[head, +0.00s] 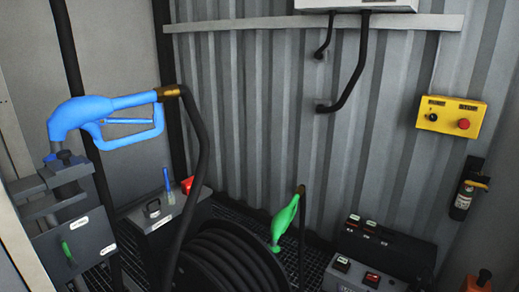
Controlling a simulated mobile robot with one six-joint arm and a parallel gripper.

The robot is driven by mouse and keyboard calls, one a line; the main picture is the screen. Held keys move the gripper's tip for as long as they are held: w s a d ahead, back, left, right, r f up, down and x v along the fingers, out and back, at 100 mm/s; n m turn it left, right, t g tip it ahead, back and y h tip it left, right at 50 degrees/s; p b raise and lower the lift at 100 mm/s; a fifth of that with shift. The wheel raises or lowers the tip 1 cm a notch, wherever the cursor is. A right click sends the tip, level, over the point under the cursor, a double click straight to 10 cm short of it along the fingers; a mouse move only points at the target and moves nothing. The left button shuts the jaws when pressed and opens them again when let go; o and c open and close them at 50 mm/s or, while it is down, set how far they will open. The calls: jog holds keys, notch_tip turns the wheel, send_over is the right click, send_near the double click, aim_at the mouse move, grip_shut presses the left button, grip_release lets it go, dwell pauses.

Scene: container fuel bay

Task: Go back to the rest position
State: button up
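My gripper does not show in the head view, so I cannot see whether it is open or shut. A blue fuel nozzle (82,116) is at the left, with its spout end down in a dark grey holder (44,195). A black hose (203,145) runs from its brass swivel down towards the floor. A green nozzle (285,217) stands tilted near the middle, beside a hose reel (220,260). No gripper is seen touching either nozzle.
A yellow button box (450,117) and a dark cylinder with a label (464,198) are on the right wall. Black switch boxes (385,245) stand at the lower right. A grey case (155,212) stands behind the holder. A black pipe (358,70) hangs at the top.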

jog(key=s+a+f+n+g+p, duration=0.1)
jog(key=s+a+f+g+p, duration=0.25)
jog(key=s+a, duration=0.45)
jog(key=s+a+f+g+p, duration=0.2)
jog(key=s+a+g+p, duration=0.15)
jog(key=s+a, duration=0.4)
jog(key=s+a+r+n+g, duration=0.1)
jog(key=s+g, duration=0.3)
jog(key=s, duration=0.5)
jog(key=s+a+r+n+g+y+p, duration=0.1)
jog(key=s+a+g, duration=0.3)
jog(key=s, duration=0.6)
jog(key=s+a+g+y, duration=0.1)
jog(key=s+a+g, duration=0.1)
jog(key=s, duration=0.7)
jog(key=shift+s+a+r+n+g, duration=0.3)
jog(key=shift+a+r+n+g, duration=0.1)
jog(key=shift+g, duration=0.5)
